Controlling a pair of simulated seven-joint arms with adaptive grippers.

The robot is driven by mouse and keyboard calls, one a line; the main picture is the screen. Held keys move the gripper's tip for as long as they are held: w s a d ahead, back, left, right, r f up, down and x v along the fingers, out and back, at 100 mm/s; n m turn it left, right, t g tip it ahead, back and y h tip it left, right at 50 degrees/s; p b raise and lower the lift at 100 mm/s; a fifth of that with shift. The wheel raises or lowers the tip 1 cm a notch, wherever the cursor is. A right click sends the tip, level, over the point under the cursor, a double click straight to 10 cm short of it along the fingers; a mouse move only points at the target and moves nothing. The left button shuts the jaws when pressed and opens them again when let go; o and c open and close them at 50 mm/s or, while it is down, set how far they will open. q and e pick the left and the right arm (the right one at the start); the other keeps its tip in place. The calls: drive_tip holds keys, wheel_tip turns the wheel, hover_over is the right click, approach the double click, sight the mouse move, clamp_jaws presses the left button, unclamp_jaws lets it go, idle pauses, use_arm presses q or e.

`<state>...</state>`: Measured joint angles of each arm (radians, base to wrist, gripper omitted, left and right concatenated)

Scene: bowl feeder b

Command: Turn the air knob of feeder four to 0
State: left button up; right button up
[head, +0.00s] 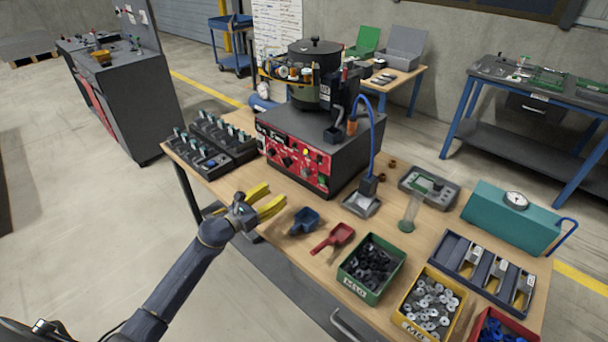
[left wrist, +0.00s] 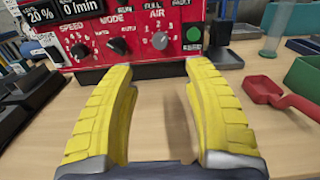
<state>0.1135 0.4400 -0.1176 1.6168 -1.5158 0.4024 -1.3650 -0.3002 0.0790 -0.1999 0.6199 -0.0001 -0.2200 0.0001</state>
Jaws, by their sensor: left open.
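The bowl feeder's red control panel (head: 292,162) faces front on a dark box; it also fills the top of the left wrist view (left wrist: 138,18). The air knob (left wrist: 160,40) is light grey, under the word AIR; its setting is too small to read. Dark speed (left wrist: 80,51) and mode (left wrist: 118,46) knobs sit left of it, a green button (left wrist: 194,34) right of it. I cannot make out a feeder number. My left gripper (head: 276,194), with yellow fingers, is open and empty in front of the panel; the air knob shows between its fingertips (left wrist: 160,67), apart from them. My right gripper is out of view.
A blue scoop (head: 305,221) and a red scoop (head: 334,238) lie right of the gripper. Green (head: 350,283) and yellow (head: 408,326) bins of parts stand nearer the front. Black racks (head: 205,160) stand left of the feeder. Bare wood lies before the panel.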

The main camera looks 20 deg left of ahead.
sight(303, 173)
use_arm(q)
drive_tip(key=x, duration=1.4)
drive_tip(key=shift+w+d, duration=0.15)
drive_tip(key=shift+w, duration=0.1)
clamp_jaws()
